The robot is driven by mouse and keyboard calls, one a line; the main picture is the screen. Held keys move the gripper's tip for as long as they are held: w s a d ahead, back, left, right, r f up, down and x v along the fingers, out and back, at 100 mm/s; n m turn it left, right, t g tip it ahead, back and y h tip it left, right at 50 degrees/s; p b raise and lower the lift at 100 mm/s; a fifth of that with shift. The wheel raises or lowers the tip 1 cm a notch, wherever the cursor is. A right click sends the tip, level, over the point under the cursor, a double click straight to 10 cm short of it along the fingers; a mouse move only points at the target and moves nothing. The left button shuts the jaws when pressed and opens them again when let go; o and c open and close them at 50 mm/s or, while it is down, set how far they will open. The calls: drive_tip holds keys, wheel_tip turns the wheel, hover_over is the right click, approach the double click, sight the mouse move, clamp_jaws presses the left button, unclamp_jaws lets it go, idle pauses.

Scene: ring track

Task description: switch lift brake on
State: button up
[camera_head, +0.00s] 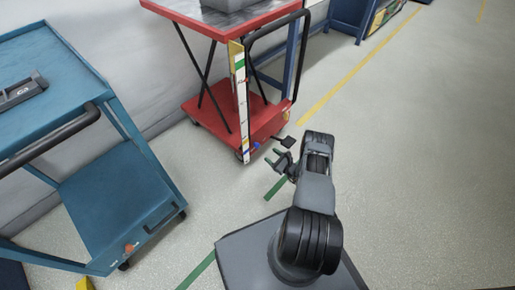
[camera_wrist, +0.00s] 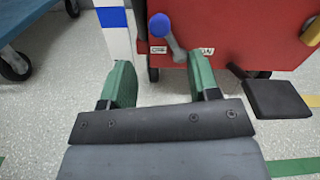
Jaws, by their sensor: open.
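The red lift cart (camera_head: 227,124) stands at the top middle of the head view. Its red base panel (camera_wrist: 240,30) fills the upper part of the wrist view. A grey lever with a blue knob (camera_wrist: 160,25) is on that panel, with its knob up and to the left; it seems to be the brake. A small white label lies on each side of the lever, too blurred to read surely. My gripper (camera_wrist: 160,64) is open and empty, with green fingers. The lever shows between and beyond the fingertips, apparently not touched. In the head view my gripper (camera_head: 281,160) is just before the cart's base.
A black pedal (camera_wrist: 278,99) sticks out from the cart right of my gripper. A white and blue post (camera_wrist: 116,30) stands left of the lever. A blue trolley (camera_head: 125,200) is at the left. The floor at the right is open.

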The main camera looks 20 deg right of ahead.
sight(258, 146)
drive_tip(key=b+x, duration=0.2)
drive_tip(key=x, duration=0.7)
drive_tip(key=shift+w+a, duration=0.2)
drive_tip(key=shift+w, duration=0.05)
clamp_jaws()
